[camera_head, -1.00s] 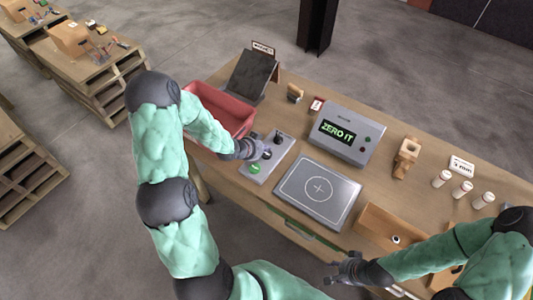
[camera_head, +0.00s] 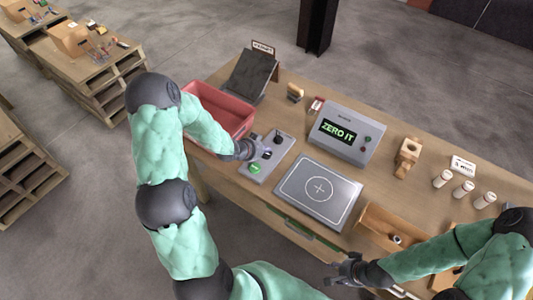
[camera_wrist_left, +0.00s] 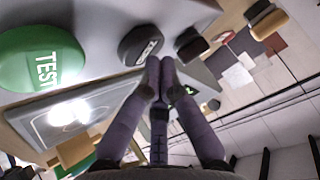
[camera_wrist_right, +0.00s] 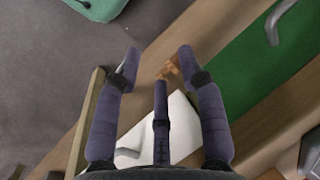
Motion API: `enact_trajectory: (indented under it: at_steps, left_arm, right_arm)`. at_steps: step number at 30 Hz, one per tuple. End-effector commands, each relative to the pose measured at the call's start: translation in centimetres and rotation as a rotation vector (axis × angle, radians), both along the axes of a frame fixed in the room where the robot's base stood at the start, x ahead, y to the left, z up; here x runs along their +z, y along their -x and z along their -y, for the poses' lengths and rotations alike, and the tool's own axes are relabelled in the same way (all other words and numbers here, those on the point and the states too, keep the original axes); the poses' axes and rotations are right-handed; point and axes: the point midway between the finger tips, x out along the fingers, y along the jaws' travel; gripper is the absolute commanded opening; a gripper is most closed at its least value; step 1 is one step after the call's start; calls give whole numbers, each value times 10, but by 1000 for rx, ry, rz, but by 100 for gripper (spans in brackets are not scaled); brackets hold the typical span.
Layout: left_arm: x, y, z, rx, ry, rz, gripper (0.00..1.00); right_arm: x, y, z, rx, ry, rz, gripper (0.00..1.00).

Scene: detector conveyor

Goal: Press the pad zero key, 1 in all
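A grey key panel (camera_head: 248,176) lies at the left of the table, beside the pad. It carries a green TEST key (camera_wrist_left: 42,57), a dark key with a pale label (camera_wrist_left: 141,45) too small to read, and another dark key (camera_wrist_left: 190,45). The pad (camera_head: 318,190) is a grey plate with a circled cross. The grey display box (camera_head: 347,135) reads "ZERO IT". My left gripper (camera_wrist_left: 160,68) has its fingertips together, empty, close to the labelled dark key; I cannot tell whether it touches. My right gripper (camera_wrist_right: 158,62) is open and empty at the table's front edge.
A red bin (camera_head: 222,112) stands behind my left gripper. A dark tilted board (camera_head: 251,75) stands at the back. A wooden piece (camera_head: 407,155) and white cylinders (camera_head: 463,188) stand to the right. A wooden box (camera_head: 385,225) is near my right arm.

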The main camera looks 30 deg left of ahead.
Motion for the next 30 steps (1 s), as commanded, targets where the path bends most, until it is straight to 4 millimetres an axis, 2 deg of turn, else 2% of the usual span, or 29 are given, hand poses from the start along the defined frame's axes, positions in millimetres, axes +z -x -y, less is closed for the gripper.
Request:
enact_trajectory:
  at_steps: [30]
  left_arm:
    - [-8, 0, 0, 0, 0, -1, 0]
  right_arm:
    - [-7, 0, 0, 0, 0, 0, 40]
